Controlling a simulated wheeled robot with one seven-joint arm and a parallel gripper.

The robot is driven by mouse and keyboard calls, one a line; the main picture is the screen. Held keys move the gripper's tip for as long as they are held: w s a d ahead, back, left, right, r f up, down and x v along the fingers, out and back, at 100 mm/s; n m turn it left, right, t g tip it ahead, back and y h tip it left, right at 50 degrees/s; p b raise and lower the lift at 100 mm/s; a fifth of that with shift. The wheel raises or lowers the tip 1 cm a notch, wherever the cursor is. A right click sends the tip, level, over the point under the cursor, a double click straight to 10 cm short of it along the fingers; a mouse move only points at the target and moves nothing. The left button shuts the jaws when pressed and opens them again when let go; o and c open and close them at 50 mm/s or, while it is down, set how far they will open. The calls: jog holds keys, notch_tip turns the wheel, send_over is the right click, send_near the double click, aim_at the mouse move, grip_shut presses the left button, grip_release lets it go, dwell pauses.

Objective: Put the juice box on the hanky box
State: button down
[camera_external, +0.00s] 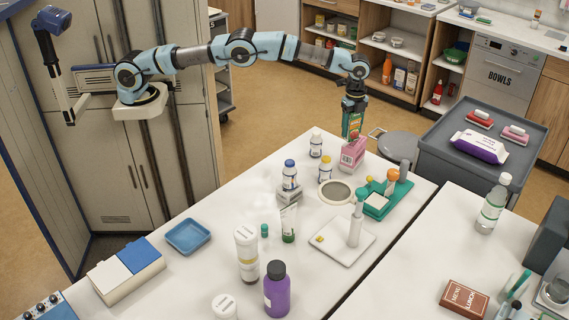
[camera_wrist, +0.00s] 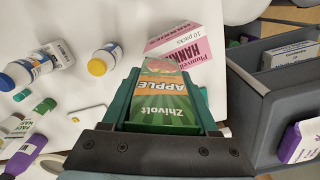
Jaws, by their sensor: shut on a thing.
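The juice box (camera_external: 352,124), green and orange with an "APPLE" label, is held upright in my gripper (camera_external: 354,104). In the wrist view the juice box (camera_wrist: 166,98) sits between the two fingers of my gripper (camera_wrist: 165,108), which is shut on it. The pink and white hanky box (camera_external: 352,155) stands near the table's far edge, directly below the juice box in the external view. It also shows beyond the juice box in the wrist view (camera_wrist: 182,43), partly covered. I cannot tell whether the two boxes touch.
White-capped (camera_external: 316,145) and yellow-capped (camera_external: 325,168) bottles stand left of the hanky box. A round mesh-topped dish (camera_external: 336,193) and a green tray (camera_external: 377,204) lie nearer. A grey cart (camera_external: 440,150) with a purple wipes pack (camera_external: 479,147) stands to the right.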

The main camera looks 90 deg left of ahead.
jog(key=shift+f+p, duration=0.3)
jog(key=shift+f, duration=0.85)
jog(key=shift+f, duration=0.15)
jog(key=shift+c, duration=0.8)
grip_release()
